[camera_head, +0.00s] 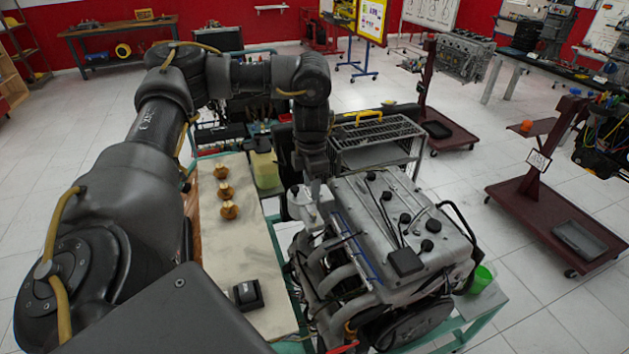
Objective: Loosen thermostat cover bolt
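The engine (400,235) stands on a teal stand in the centre right, with a grey top cover and curved intake pipes on its left side. A pale grey housing (302,204) sits at its back left corner; it may be the thermostat cover. I cannot make out a bolt on it. My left arm reaches over from the left, and its gripper (316,188) points down at this back left corner, at or just above the housing. The fingers are small and dark, so I cannot tell whether they are open or touching. My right gripper is not in view.
A pale-topped bench (245,265) left of the engine holds three brass-coloured parts (224,191) and a small black box (247,294). A wire-topped rack (378,132) stands close behind the engine. A green cup (482,278) is at its right. Open floor lies further right.

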